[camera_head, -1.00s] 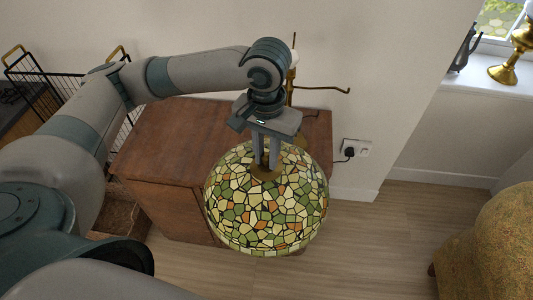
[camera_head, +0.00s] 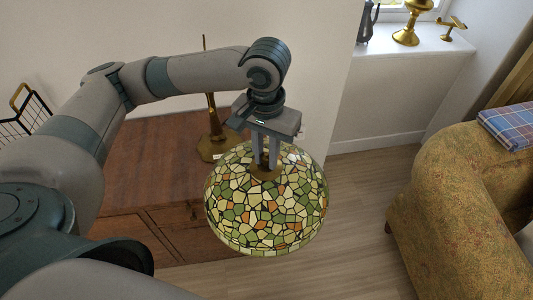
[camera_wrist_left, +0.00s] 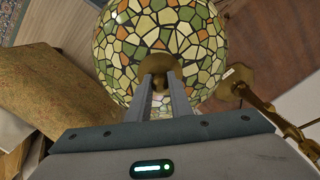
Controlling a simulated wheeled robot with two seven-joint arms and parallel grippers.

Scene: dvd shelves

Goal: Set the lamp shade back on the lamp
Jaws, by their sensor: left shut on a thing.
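The lamp shade (camera_head: 266,212) is a dome of green, cream and orange mosaic glass with a brass cap. My left gripper (camera_head: 266,165) is shut on the cap at its top and holds the shade hanging in front of the cabinet. The shade also shows in the left wrist view (camera_wrist_left: 165,30), with the fingers (camera_wrist_left: 162,85) on its brass cap. The brass lamp (camera_head: 212,140) stands on the cabinet, behind and left of the shade, partly hidden by my arm. Part of it shows at the right of the left wrist view (camera_wrist_left: 240,85). My right gripper is not in view.
The wooden cabinet (camera_head: 150,160) has drawers at its front. A wire rack (camera_head: 22,115) is at the left. A patterned armchair (camera_head: 455,200) with a blue plaid cloth (camera_head: 512,125) stands at the right. Bare floor (camera_head: 350,220) lies between. Brass objects (camera_head: 407,36) stand on the windowsill.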

